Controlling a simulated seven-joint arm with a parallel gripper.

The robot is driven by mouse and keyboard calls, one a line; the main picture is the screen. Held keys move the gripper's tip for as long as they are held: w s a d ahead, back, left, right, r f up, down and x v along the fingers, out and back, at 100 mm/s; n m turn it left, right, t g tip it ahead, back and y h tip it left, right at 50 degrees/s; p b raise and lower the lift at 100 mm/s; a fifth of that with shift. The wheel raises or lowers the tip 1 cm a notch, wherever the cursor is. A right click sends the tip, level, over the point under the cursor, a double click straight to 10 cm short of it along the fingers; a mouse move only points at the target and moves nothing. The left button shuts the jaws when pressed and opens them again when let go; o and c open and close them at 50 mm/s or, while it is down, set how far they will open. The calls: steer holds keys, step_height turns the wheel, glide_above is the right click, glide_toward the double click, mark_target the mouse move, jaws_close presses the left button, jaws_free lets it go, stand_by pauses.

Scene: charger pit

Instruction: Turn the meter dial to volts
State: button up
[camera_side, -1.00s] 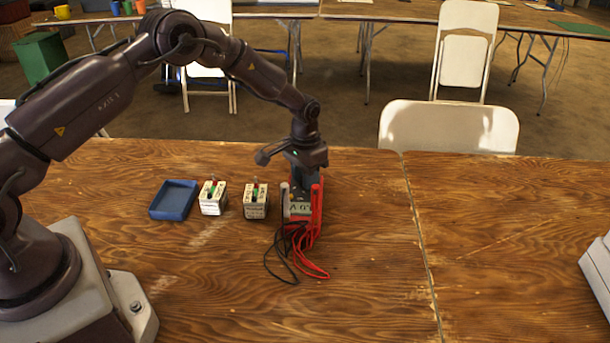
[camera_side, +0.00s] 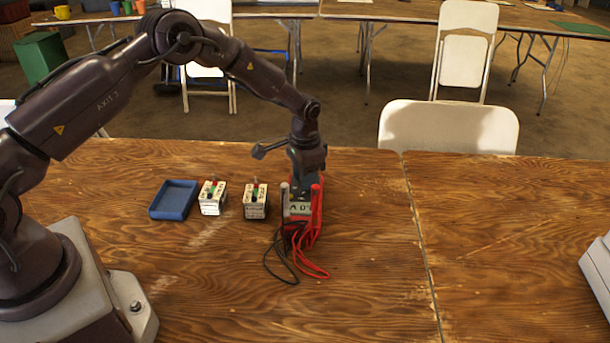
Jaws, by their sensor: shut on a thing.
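The meter (camera_side: 300,208) stands upright on the wooden table, with a pale front plate carrying dark letters and red sides. A red probe (camera_side: 315,196) and a grey probe (camera_side: 285,196) stand at its two sides. Red and black leads (camera_side: 304,256) lie coiled in front of it. My gripper (camera_side: 301,190) points down onto the top of the meter, between the probes, and is shut on the dial there. The dial itself is hidden by my gripper and the meter's front, so its setting cannot be read.
Two small pale boxes (camera_side: 255,201) (camera_side: 212,198) with green and red parts on top stand left of the meter. A blue tray (camera_side: 174,200) lies further left. The table (camera_side: 365,260) is clear to the right, up to a seam.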

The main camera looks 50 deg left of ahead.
steer(key=o, duration=0.9)
step_height(320, 180, up, 13)
